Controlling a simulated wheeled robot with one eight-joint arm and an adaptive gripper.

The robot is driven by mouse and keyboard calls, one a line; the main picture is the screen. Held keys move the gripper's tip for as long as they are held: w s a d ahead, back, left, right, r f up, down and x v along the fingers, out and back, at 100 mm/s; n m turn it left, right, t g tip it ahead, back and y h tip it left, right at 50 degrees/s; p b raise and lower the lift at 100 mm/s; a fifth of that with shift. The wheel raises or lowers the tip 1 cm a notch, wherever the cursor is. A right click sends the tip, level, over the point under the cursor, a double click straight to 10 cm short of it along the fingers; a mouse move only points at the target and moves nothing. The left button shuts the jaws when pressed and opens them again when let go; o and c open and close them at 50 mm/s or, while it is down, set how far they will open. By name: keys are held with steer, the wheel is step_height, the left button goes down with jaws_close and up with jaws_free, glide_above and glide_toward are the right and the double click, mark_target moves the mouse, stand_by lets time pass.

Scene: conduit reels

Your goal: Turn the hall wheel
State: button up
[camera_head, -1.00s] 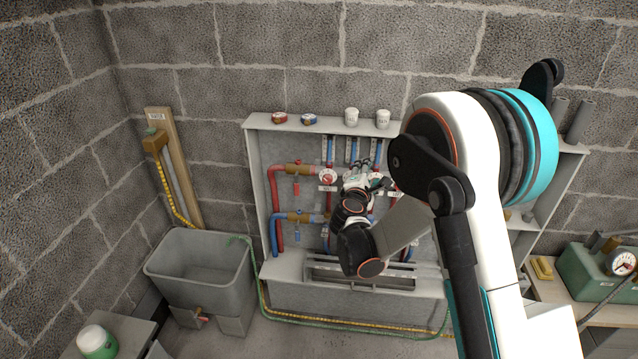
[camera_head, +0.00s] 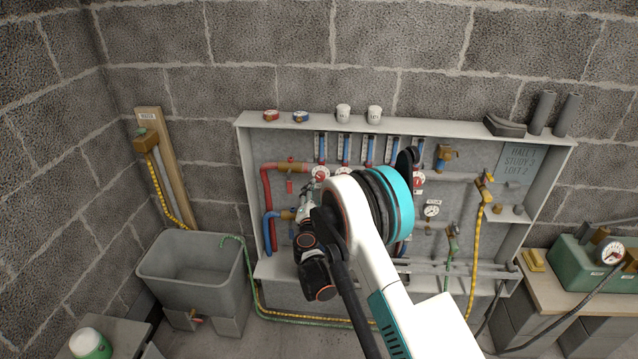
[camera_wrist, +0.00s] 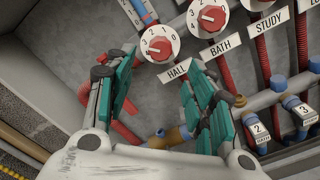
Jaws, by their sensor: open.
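The hall wheel (camera_wrist: 158,45) is a white round dial with a red centre and numbers on its face. It sits above the HALL label (camera_wrist: 178,70) in the wrist view. In the head view it is likely the leftmost white-and-red dial (camera_head: 320,174). My gripper (camera_wrist: 156,74) is open, its teal-padded fingers apart on the left and right, just below the wheel in the picture. No finger visibly touches it. In the head view my gripper (camera_head: 306,208) is small and partly hidden by my arm.
A similar dial (camera_wrist: 208,18) stands close at the right, above the BATH label (camera_wrist: 220,46). Red and blue pipes cross the manifold cabinet (camera_head: 253,200). A grey tub (camera_head: 197,268) stands at the left. A green toolbox (camera_head: 575,262) stands at the right.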

mark_target(320, 178)
steer(key=w+b, duration=0.2)
steer(key=w, duration=0.6)
steer(key=shift+w+d, duration=0.15)
steer(key=c, duration=1.1)
